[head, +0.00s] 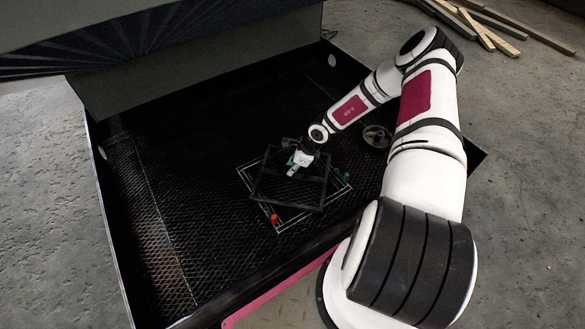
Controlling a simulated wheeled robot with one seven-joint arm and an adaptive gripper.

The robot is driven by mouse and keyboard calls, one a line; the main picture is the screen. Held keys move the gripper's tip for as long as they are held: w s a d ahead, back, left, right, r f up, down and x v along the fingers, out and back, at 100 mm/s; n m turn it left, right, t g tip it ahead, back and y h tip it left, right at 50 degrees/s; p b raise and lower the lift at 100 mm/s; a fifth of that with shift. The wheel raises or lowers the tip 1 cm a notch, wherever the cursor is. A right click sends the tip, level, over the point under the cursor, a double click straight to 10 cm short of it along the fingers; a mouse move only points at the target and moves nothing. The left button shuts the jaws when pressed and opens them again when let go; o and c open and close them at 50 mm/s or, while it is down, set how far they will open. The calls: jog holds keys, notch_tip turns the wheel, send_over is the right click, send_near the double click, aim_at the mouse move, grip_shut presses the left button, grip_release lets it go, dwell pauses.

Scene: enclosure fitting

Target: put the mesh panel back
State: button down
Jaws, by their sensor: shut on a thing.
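The mesh panel (275,188) is a dark, roughly square frame with fine mesh. It is in the middle of the head view, over a light-outlined rectangular opening (283,224) in the enclosure floor. The panel is turned relative to that outline, and its left and front edges do not line up with it. My gripper (293,171) is shut on the panel near its middle; its fingertips are small and the exact grip is hard to see. A red knob (275,218) stands at the outline's front corner and a green knob (346,177) at its right. Whether the panel touches the floor is unclear.
The dark enclosure (150,215) has low walls and a mesh-patterned floor. A raised lid (190,65) stands at its back left. A round dark part (377,136) lies right of the panel. Wooden strips (490,25) lie on the concrete outside. The floor left of the panel is clear.

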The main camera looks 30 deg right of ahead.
jog(key=shift+f, duration=0.3)
jog(key=c, duration=1.7)
grip_release()
jog(key=shift+r, duration=0.3)
jog(key=p+v, duration=0.4)
jog(key=v, duration=0.8)
jog(key=shift+w+r, duration=0.1)
jog(key=shift+r, duration=0.2)
